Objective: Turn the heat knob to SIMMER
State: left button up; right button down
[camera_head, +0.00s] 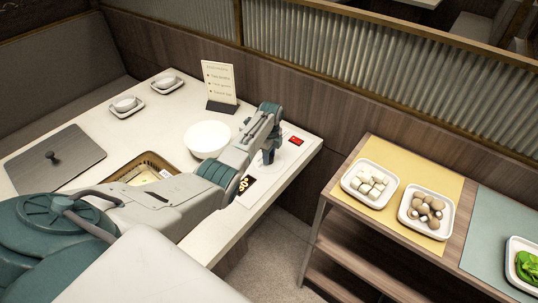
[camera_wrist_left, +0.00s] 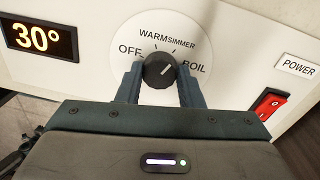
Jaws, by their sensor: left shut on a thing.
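The heat knob (camera_wrist_left: 159,70) is a dark round dial on a white panel, ringed by the labels OFF, WARM, SIMMER and BOIL (camera_wrist_left: 194,66). Its white pointer line slants to the upper right, roughly between SIMMER (camera_wrist_left: 181,43) and BOIL. My left gripper (camera_wrist_left: 159,84) is shut on the knob, one finger on each side. In the head view, my left gripper (camera_head: 268,156) reaches down to the control panel at the table's right end and hides the knob. The display (camera_wrist_left: 39,39) reads 30°. My right gripper is not in view.
A red power switch (camera_wrist_left: 269,104) sits right of the knob. A side shelf (camera_head: 375,235) with food trays stands to the right, across a gap.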

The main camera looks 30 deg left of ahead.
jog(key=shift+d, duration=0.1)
pick_arm(q)
jog(key=o, duration=0.8)
jog(key=shift+o, duration=0.8)
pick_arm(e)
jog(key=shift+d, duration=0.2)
pick_arm(q)
notch_tip(320, 180, up, 11)
jog(key=b, duration=0.1)
jog(key=shift+w, duration=0.3)
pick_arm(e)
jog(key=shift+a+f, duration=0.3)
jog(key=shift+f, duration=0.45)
pick_arm(q)
jog(key=shift+f, duration=0.1)
